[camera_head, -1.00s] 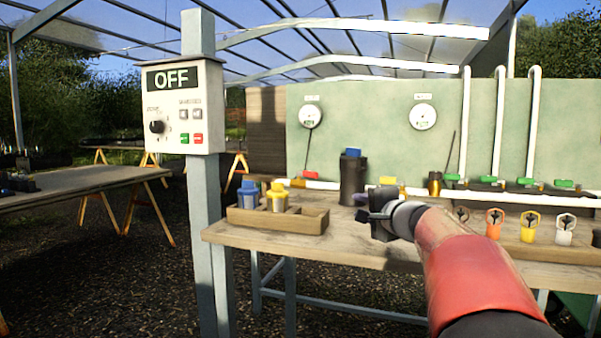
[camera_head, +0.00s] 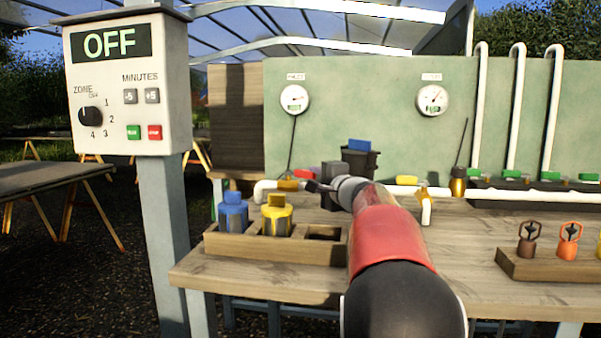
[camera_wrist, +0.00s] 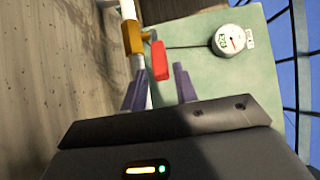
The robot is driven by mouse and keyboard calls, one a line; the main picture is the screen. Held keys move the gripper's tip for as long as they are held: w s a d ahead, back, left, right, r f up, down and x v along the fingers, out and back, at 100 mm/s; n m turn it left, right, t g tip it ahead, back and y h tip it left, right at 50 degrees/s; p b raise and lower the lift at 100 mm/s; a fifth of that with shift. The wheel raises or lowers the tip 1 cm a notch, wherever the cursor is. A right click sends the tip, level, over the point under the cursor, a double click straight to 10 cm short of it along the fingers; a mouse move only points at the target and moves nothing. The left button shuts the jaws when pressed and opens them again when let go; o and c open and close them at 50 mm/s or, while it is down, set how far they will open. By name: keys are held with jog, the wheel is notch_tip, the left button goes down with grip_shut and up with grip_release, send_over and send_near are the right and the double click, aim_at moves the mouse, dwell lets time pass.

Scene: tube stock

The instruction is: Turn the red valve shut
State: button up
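The red valve handle (camera_head: 304,174) shows at the back of the bench, left of my gripper and partly hidden behind it. In the wrist view the red handle (camera_wrist: 160,64) is a lengthwise bar beside the white pipe. My gripper (camera_wrist: 161,85) is open, with its two dark purple fingers apart and the near end of the red handle in line with the gap. I see no contact, and the depth between them is hard to tell. In the head view my gripper (camera_head: 318,186) reaches in over the bench near the pipe.
A dark bin (camera_head: 361,161) stands behind my gripper. A wooden tray (camera_head: 270,249) with blue and yellow-topped containers is in front on the left. A control box (camera_head: 127,85) reads OFF.

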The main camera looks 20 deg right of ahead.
aim_at(309, 176)
jog(key=w+p, duration=0.1)
jog(key=w, duration=0.5)
jog(key=shift+a+p, duration=0.2)
jog(key=shift+p, duration=0.15)
jog(key=shift+s, duration=0.1)
grip_shut()
